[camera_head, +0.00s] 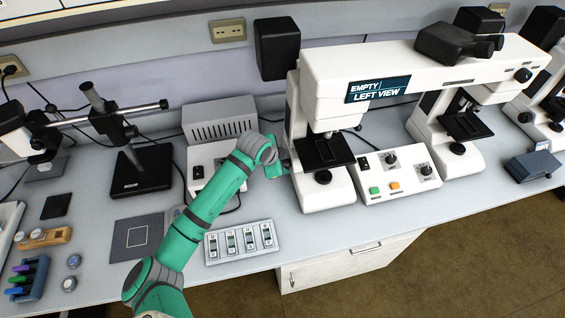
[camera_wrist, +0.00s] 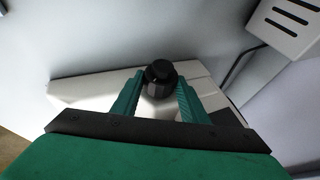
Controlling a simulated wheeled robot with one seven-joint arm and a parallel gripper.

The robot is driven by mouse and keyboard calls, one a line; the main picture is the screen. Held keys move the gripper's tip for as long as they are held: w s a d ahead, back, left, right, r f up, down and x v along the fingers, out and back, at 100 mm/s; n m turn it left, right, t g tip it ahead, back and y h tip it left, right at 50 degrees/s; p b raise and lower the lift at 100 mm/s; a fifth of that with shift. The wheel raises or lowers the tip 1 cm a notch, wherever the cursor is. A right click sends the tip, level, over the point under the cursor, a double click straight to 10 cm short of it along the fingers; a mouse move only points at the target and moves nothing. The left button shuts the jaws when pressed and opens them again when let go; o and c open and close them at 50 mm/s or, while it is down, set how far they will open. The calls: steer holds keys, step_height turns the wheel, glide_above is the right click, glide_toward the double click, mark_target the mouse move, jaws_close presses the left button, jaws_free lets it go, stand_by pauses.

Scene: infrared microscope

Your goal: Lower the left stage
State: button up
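The left microscope of the white bridged instrument has a black left stage (camera_head: 323,152) under its objective, with a dark round knob (camera_head: 323,177) on the front below it. My gripper (camera_head: 284,166) is at the left side of this microscope, small and partly hidden by my wrist in the head view. In the wrist view, my gripper's two teal fingers (camera_wrist: 160,92) stand apart on either side of a black side knob (camera_wrist: 160,73) on the white body. Whether the fingers touch it is not clear.
A control box (camera_head: 393,174) with green and orange buttons sits right of the left microscope. A grey vented box (camera_head: 219,120) stands behind my arm. A slide tray (camera_head: 241,241) lies near the front edge. The sign (camera_head: 377,89) reads "EMPTY / LEFT VIEW".

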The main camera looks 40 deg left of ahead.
steer(key=c, duration=0.3)
steer(key=g+h, duration=0.3)
steer(key=shift+w+a+r+n, duration=0.1)
steer(key=shift+w+a+n, duration=0.15)
steer(key=shift+w+n, duration=0.15)
steer(key=shift+w+a+n+g+h, duration=0.1)
steer(key=shift+a+n+g+h, duration=0.1)
steer(key=shift+g+h, duration=0.55)
steer(key=shift+a+n+g+h, duration=0.1)
steer(key=shift+n+g+h, duration=0.1)
steer(key=shift+g+h, duration=0.55)
steer(key=shift+h, duration=0.3)
steer(key=o, duration=1.1)
steer(key=shift+c, duration=0.2)
steer(key=shift+a, duration=0.1)
